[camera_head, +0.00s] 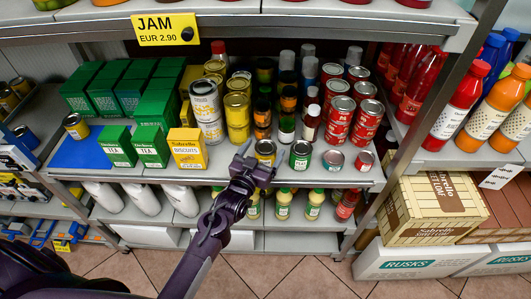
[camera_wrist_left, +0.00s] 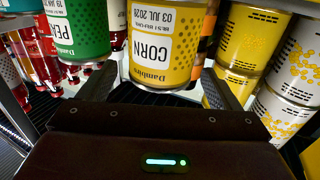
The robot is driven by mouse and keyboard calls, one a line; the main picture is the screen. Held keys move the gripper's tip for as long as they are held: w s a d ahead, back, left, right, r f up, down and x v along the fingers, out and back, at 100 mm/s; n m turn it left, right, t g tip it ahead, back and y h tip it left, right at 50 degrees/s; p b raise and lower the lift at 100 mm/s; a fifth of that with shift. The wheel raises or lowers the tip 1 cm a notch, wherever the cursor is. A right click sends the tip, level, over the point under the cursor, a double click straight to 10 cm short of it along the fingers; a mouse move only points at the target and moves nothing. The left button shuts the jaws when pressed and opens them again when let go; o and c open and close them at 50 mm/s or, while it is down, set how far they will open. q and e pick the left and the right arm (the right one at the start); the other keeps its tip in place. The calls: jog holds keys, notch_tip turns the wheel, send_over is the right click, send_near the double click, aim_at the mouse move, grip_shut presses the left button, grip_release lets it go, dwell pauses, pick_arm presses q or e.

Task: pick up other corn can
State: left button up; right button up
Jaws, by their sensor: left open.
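A yellow corn can (camera_head: 265,153) stands at the front edge of the middle shelf in the head view. In the left wrist view the can, labelled CORN (camera_wrist_left: 165,48), appears upside down, directly in front of my left gripper (camera_wrist_left: 168,88). Its two fingers are spread on either side of the can's near part; I cannot tell whether they touch it. In the head view my left gripper (camera_head: 258,168) is just in front of the can and hides its lower part. My right gripper is in neither view.
A green peas can (camera_head: 300,155) stands close to the right of the corn can, and it also shows in the left wrist view (camera_wrist_left: 78,28). Stacked yellow cans (camera_head: 237,112) stand behind left. A yellow biscuits box (camera_head: 187,149) is farther left.

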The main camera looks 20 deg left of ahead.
pick_arm(q)
jog(key=shift+w+d, duration=0.15)
jog(key=shift+w, duration=0.95)
jog(key=c, duration=1.2)
